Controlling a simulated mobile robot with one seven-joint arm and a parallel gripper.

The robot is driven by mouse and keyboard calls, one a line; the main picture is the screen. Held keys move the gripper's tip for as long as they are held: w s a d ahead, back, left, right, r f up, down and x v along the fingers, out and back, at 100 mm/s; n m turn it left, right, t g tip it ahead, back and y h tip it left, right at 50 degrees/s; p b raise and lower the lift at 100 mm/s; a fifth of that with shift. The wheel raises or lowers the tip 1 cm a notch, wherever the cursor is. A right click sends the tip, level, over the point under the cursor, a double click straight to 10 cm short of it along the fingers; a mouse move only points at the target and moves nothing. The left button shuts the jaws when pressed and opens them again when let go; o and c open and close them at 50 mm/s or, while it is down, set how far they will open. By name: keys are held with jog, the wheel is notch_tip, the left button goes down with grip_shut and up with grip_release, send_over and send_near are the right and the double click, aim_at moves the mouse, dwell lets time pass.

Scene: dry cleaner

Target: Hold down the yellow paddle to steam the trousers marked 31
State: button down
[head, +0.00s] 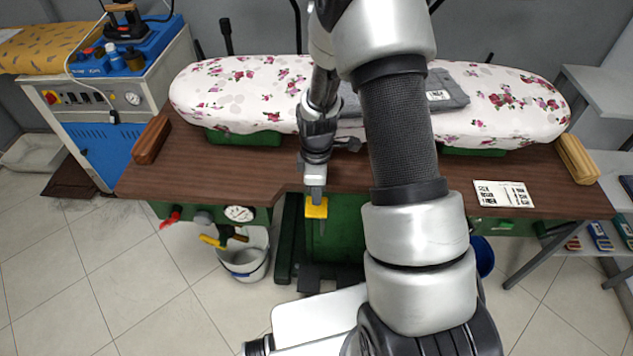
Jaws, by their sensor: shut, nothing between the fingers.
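The yellow paddle (316,208) shows at the front of the green press, just below the wooden table edge. My gripper (315,192) is shut and empty, pointing down at the paddle. Its tips look to be at the paddle's top, but I cannot tell if they touch or press it. Folded grey trousers (452,92) lie on the floral ironing board (235,92), partly hidden behind my arm. They carry a white tag (438,95) whose number is too small to read.
Wooden blocks lie on the table (230,165) at left (151,139) and right (577,158). A printed card (504,194) lies at the right front. A bucket (246,262) stands below left. A blue steam unit (115,70) with an iron stands at far left.

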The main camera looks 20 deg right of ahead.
aim_at(316, 211)
jog(key=shift+f, duration=1.15)
jog(key=f+b, duration=0.1)
jog(key=b, duration=0.1)
jog(key=s+f+t+b, duration=0.1)
jog(key=f+b, duration=0.1)
jog(key=shift+a, duration=0.15)
jog(key=shift+r, duration=0.25)
dwell(0.5)
jog(key=shift+r, duration=0.1)
dwell(2.1)
jog(key=shift+r+p, duration=0.75)
jog(key=shift+w, duration=0.1)
